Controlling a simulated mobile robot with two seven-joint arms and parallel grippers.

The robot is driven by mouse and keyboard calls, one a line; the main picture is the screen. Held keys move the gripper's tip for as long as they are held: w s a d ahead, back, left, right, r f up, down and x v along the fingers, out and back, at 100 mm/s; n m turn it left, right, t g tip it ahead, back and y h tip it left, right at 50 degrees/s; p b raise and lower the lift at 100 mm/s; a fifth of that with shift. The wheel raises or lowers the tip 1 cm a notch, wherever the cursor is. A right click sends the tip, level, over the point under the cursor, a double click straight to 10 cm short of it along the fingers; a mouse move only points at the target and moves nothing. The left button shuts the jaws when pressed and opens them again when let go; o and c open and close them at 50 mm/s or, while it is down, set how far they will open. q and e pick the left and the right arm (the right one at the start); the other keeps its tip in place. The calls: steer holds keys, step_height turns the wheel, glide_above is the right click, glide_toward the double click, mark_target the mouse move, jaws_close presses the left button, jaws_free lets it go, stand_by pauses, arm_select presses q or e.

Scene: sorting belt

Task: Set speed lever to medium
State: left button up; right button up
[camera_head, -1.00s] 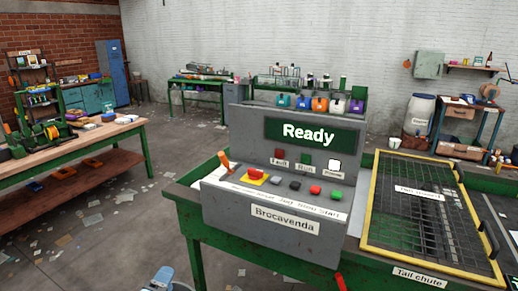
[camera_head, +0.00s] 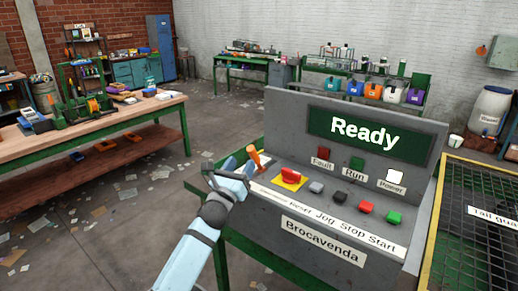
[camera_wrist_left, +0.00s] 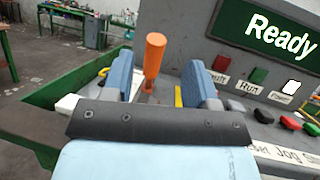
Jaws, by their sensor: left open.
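The speed lever is an orange handle (camera_head: 254,155) at the left end of the grey control console (camera_head: 321,250). My left gripper (camera_head: 232,163) is just left of the handle in the head view. In the left wrist view the orange handle (camera_wrist_left: 154,56) stands tilted slightly between the two blue fingers of my left gripper (camera_wrist_left: 160,75). The fingers are open, with gaps beside the handle. The lever's base and its speed marks are hidden behind the gripper. My right gripper is not in view.
A red switch on a yellow plate (camera_head: 289,178) sits right of the lever, followed by grey, black, red and green buttons. The display (camera_head: 367,135) reads Ready. A yellow-framed guard (camera_head: 477,222) stands to the right. Open floor lies left of the console.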

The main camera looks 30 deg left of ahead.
mark_target(256, 160)
arm_select(q)
steer(key=w, duration=0.3)
steer(key=w+a, duration=0.1)
steer(key=w, duration=0.2)
steer(key=w+p, duration=0.1)
steer(key=w, duration=0.3)
steer(key=shift+w+a+r, duration=0.1)
steer(key=shift+a+r, duration=0.05)
jaws_close()
